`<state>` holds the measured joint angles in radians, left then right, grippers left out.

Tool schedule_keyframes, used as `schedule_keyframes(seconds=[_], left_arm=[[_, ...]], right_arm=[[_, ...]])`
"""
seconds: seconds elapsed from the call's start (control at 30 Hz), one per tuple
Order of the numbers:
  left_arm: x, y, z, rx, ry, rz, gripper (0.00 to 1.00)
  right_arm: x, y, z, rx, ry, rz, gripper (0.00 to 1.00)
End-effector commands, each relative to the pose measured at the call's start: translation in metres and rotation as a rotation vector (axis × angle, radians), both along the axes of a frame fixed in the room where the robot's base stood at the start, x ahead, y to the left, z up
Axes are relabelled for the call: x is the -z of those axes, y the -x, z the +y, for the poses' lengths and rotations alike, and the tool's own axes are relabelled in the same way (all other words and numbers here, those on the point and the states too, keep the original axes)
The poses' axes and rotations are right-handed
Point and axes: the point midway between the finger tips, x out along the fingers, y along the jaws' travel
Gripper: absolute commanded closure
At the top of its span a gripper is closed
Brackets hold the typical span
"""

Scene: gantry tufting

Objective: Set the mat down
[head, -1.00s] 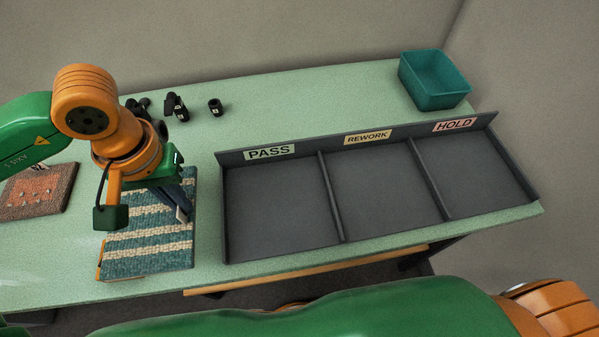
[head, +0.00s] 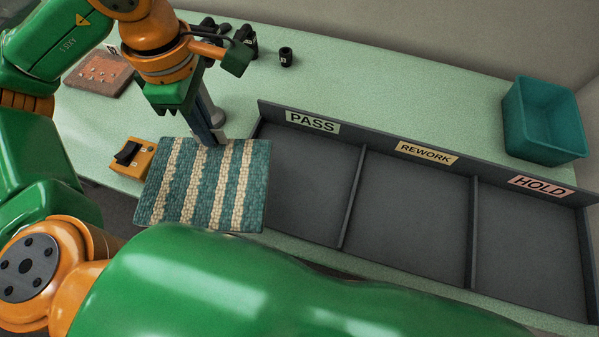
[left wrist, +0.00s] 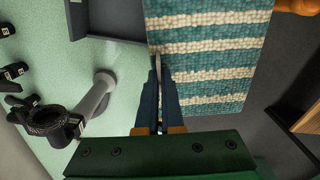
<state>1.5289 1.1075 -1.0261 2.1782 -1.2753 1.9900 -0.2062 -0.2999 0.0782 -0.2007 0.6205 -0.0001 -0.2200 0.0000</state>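The mat (head: 205,185), teal with cream stripes, hangs from my left gripper (head: 217,140), which is shut on its far edge. It is raised at the table's front side, left of the tray. The left wrist view shows the mat (left wrist: 215,55) and the closed fingers of the left gripper (left wrist: 158,85) at its edge. The dark grey tray (head: 361,200) has three compartments, labelled PASS (head: 312,123), REWORK (head: 426,153) and HOLD (head: 541,187); all look empty. The mat's near right corner is close to the PASS compartment's left side. My right gripper is out of view.
An orange box with a black switch (head: 144,160) sits at the table's front left. A brown mat (head: 100,74) lies behind it. Small black parts (head: 286,56) and a grey post (head: 211,108) stand at the back. A teal bin (head: 543,120) stands far right.

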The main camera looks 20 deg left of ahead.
Motion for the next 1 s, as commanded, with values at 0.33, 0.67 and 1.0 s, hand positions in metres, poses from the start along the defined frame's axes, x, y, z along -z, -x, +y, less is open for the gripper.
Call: schedule_keyframes(seconds=[0.33,0.67,1.0], left_arm=[[0.026,-0.043,-0.052,-0.12,0.0,0.009,1.0],[0.086,-0.085,-0.096,-0.125,-0.004,0.003,1.0],[0.127,-0.09,-0.101,-0.123,-0.006,-0.001,1.0]], right_arm=[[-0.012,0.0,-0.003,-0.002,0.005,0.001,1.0],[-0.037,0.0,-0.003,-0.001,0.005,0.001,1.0],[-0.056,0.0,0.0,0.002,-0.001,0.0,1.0]])
